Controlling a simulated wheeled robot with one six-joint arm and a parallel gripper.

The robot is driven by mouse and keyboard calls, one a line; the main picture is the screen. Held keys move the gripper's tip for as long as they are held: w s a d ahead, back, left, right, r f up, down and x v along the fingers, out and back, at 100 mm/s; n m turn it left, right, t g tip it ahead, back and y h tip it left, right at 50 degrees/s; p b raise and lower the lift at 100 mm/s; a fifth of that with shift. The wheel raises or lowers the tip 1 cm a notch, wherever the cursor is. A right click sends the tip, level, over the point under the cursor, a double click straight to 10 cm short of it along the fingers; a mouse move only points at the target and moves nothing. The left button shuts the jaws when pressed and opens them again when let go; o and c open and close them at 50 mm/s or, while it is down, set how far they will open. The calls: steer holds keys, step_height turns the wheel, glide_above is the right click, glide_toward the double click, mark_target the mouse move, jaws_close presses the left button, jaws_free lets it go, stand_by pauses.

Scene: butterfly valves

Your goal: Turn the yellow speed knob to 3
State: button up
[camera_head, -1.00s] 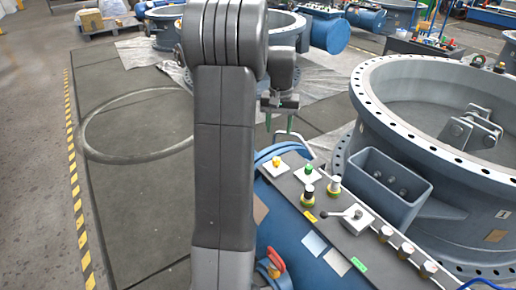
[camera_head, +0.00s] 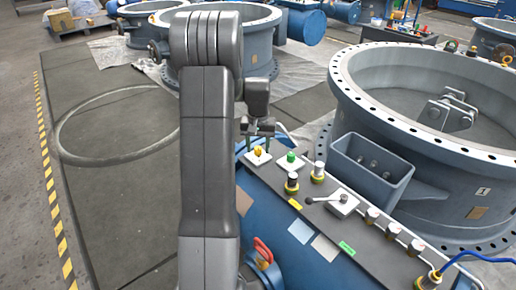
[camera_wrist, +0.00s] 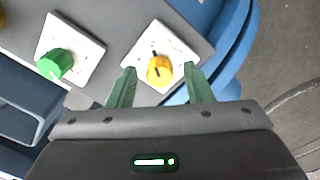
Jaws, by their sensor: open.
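The yellow knob (camera_head: 259,151) sits on a white square plate at the far left end of the panel top. In the wrist view the yellow knob (camera_wrist: 159,70) lies between the tips of my gripper's green fingers, with a dark pointer mark above it on the plate. My gripper (camera_wrist: 160,80) is open, one finger on each side of the knob, and a gap shows on both sides. In the head view my gripper (camera_head: 258,143) is over the knob. The plate's numerals are too small to read.
A green knob (camera_head: 291,157) on its own white plate is close by; it also shows in the wrist view (camera_wrist: 54,64). A large grey valve ring (camera_head: 350,95) stands to the right.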

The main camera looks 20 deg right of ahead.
steer(key=shift+f, duration=0.15)
steer(key=c, duration=1)
